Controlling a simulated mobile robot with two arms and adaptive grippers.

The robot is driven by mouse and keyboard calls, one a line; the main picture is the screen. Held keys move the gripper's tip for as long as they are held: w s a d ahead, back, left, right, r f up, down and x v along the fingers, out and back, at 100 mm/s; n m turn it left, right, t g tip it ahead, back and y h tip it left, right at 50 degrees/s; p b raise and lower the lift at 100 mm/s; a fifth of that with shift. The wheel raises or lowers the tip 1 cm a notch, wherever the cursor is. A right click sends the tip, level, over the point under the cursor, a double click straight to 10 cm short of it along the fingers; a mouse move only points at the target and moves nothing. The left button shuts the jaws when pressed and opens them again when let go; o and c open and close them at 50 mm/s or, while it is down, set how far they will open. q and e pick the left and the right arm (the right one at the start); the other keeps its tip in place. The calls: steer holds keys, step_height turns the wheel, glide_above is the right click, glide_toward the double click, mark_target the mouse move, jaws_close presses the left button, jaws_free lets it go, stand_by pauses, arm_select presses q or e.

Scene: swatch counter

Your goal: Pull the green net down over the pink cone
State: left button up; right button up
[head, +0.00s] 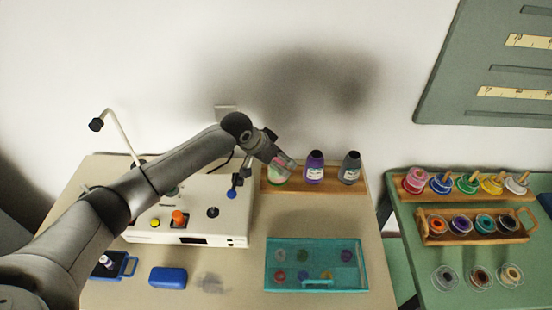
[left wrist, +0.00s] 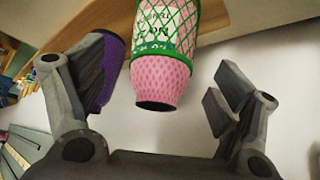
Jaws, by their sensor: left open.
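The pink cone (head: 277,175) stands at the left end of the wooden rack on the back of the counter, partly hidden by my left gripper (head: 284,163). In the left wrist view the pink cone (left wrist: 160,85) points its dark tip down the picture. The green net (left wrist: 168,30) wraps its wider part and a white label, with a green edge around it; the part towards the tip is bare pink. My left gripper (left wrist: 160,72) is open, its fingers on either side of the cone, with a visible gap on the right. My right gripper is not in view.
A purple cone (head: 315,168) and a dark grey cone (head: 350,168) stand to the right on the wooden rack (head: 368,182). A white machine (head: 190,222) with knobs is left of it. A teal tray (head: 316,287) lies in front. A green table (head: 405,255) with spools is at right.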

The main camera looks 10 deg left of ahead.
arm_select(q)
steer(key=v, duration=1.2)
steer(key=shift+f, duration=0.1)
stand_by(0.5)
